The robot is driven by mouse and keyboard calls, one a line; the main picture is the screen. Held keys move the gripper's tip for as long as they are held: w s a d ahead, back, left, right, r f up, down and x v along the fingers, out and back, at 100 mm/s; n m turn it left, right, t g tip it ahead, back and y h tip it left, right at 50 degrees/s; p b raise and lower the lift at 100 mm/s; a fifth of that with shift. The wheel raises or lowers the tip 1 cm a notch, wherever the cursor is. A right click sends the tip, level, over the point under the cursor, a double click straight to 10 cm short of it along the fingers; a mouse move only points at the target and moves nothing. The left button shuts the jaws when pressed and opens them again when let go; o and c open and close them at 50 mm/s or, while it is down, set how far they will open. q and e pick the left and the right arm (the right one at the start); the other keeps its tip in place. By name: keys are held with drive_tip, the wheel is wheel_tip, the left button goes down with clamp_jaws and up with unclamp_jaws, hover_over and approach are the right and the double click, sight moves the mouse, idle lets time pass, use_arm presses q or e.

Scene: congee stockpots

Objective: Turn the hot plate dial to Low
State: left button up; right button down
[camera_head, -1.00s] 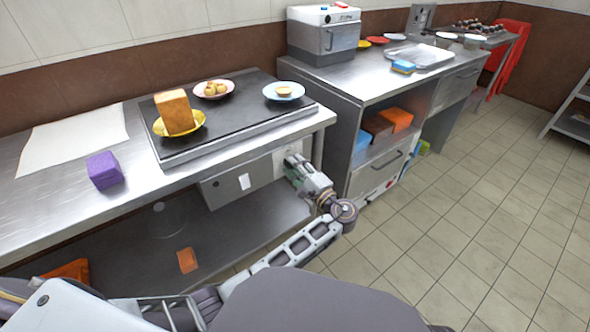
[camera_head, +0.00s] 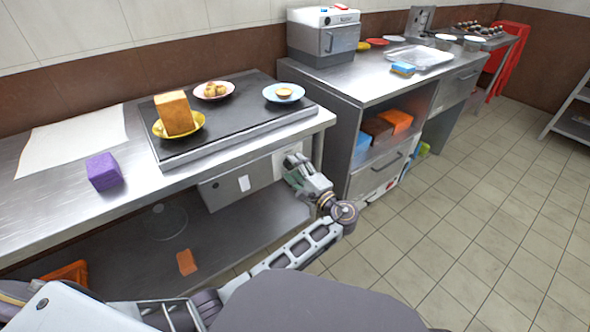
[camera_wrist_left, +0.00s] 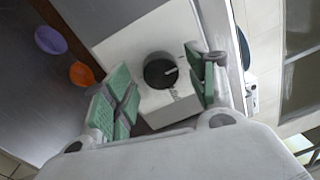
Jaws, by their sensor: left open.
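The hot plate dial (camera_wrist_left: 160,71) is a round black knob with a pale pointer line, on a white control box (camera_wrist_left: 150,45) in the left wrist view. Marks beside it are too small to read. In the head view the box (camera_head: 281,162) sits under the counter's front edge, and my gripper hides the dial. My left gripper (camera_head: 293,163) is open in front of the box. In the wrist view its green-padded fingers (camera_wrist_left: 158,82) stand on either side of the dial, apart from it as far as I can see. My right gripper is not in view.
The black hot plate (camera_head: 240,118) on the counter bears a yellow plate (camera_head: 198,125) with a bread block, a pink plate (camera_head: 226,95) and a blue plate (camera_head: 296,97). A purple block (camera_head: 104,172) lies left. A steel cabinet (camera_head: 352,140) stands close right of my gripper. The floor is clear.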

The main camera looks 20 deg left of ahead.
use_arm(q)
drive_tip(key=shift+r+m, duration=0.1)
drive_tip(key=shift+m, duration=0.4)
drive_tip(key=shift+m+p, duration=1.1)
drive_tip(key=shift+m, duration=1)
drive_tip(key=shift+m+h, duration=0.3)
drive_tip(key=shift+m, duration=1.3)
drive_tip(key=shift+m+t, duration=0.3)
drive_tip(key=shift+m, duration=0.9)
drive_tip(key=shift+a+m, duration=0.1)
drive_tip(key=shift+m, duration=0.8)
drive_tip(key=shift+m+h+b, duration=0.3)
drive_tip(key=shift+m+b, duration=0.6)
drive_tip(key=shift+m, duration=0.2)
drive_tip(key=shift+s+m+b, duration=0.1)
drive_tip(key=shift+m+b, duration=1.7)
drive_tip(key=shift+m+b, duration=0.3)
